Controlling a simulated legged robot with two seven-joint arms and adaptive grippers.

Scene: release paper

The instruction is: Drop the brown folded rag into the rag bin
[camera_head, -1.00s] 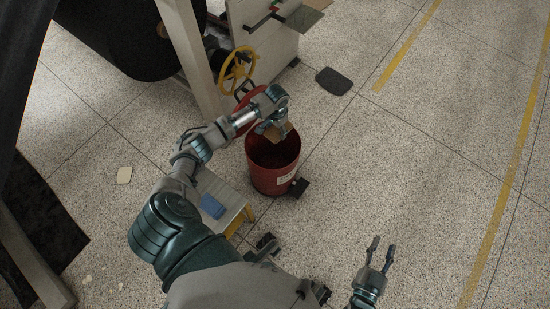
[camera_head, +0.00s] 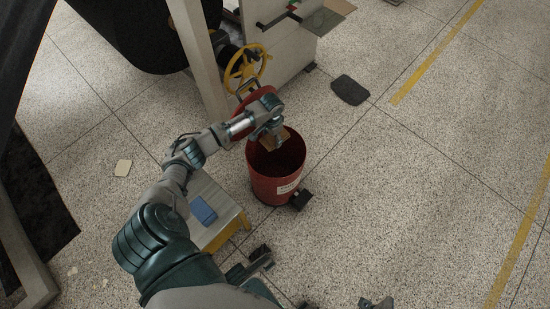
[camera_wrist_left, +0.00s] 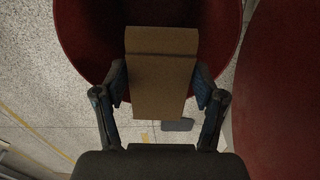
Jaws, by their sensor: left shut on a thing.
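The brown folded rag (camera_wrist_left: 162,78) is held between the two fingers of my left gripper (camera_wrist_left: 162,92) in the left wrist view. In the head view the rag (camera_head: 268,141) shows partly behind my left gripper (camera_head: 276,138). The red rag bin (camera_head: 275,187) stands open on the floor with its red lid raised at the back. The rag is over the bin's mouth, and the bin's dark inside (camera_wrist_left: 165,12) shows behind it in the wrist view. My right gripper (camera_head: 376,303) is only partly visible at the bottom edge of the head view.
A dark mat (camera_head: 349,90) lies on the floor. The floor to the right is clear.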

